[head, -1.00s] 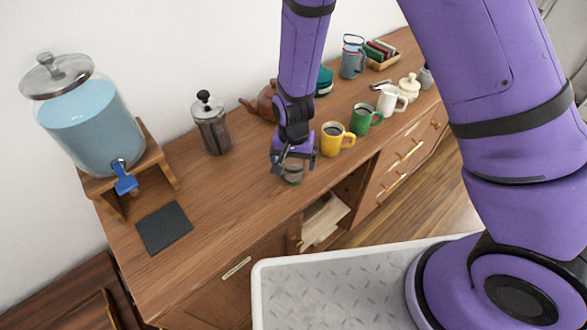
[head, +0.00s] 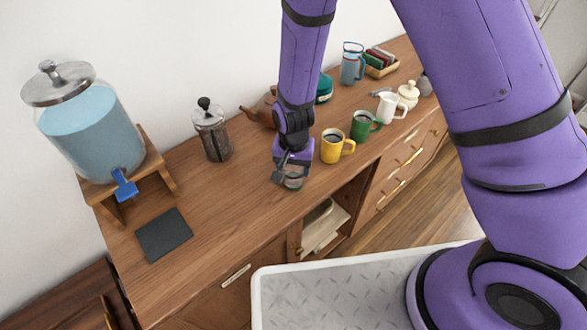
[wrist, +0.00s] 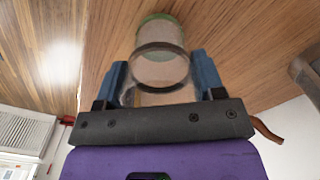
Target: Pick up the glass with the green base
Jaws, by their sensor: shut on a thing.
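The glass with the green base (head: 293,182) is on the wooden cabinet top, below my gripper (head: 290,178), which hides most of it in the head view. In the wrist view the clear glass (wrist: 160,68) shows its round rim near me and its green base at the far end. My gripper (wrist: 160,88) has its two blue fingers on either side of the glass and is shut on it. I cannot tell whether the base touches the wood.
A yellow mug (head: 331,146), a green mug (head: 361,126) and a white mug (head: 388,106) stand to the right. A French press (head: 212,132) and a brown teapot (head: 264,108) are behind. A water dispenser (head: 92,130) and dark mat (head: 163,234) are left.

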